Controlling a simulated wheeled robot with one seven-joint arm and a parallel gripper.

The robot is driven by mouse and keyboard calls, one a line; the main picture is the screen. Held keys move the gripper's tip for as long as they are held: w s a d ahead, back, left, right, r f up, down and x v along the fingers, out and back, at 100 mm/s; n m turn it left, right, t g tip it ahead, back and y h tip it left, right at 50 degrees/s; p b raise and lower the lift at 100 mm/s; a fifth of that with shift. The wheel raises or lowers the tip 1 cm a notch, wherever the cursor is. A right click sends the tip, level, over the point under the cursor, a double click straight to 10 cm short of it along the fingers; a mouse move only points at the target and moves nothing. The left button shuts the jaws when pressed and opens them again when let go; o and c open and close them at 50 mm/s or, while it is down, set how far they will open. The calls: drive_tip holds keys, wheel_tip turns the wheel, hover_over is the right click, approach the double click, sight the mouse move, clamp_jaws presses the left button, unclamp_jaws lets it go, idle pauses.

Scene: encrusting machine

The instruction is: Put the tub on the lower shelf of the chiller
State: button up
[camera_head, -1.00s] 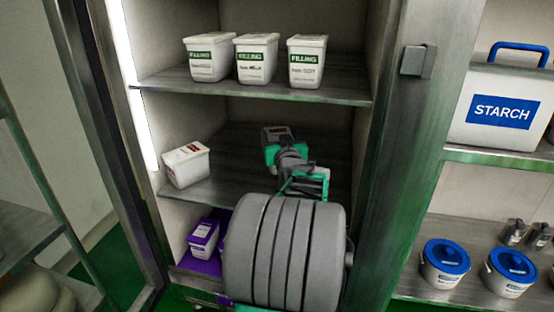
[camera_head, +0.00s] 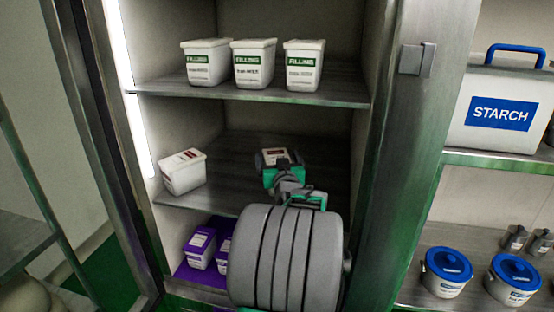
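A white tub (camera_head: 276,154) with a red label on its lid is at the end of my gripper (camera_head: 280,166), inside the open chiller. My gripper appears shut on it, with green finger parts beside it; the wrist hides much of the tub's lower part. The tub is over the shelf below the filling tubs, the lower shelf (camera_head: 230,195). Whether its base touches the shelf cannot be told. Another white tub (camera_head: 183,172) with a red label stands at the left of that shelf, apart from my gripper.
Several white filling tubs (camera_head: 253,64) stand on the upper shelf (camera_head: 340,96). Purple-lidded tubs (camera_head: 200,248) stand at the bottom, partly behind my arm. The chiller's right post (camera_head: 400,160) is close to my arm. The shelf has bare room between the two red-labelled tubs.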

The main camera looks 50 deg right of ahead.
drive_tip(key=shift+r, duration=0.1)
drive_tip(key=shift+s+a+r+p, duration=0.1)
drive_tip(key=shift+s+p, duration=0.05)
drive_tip(key=shift+p, duration=0.15)
drive_tip(key=p+v, duration=0.1)
drive_tip(key=v, duration=1)
drive_tip(key=shift+s+a, duration=0.25)
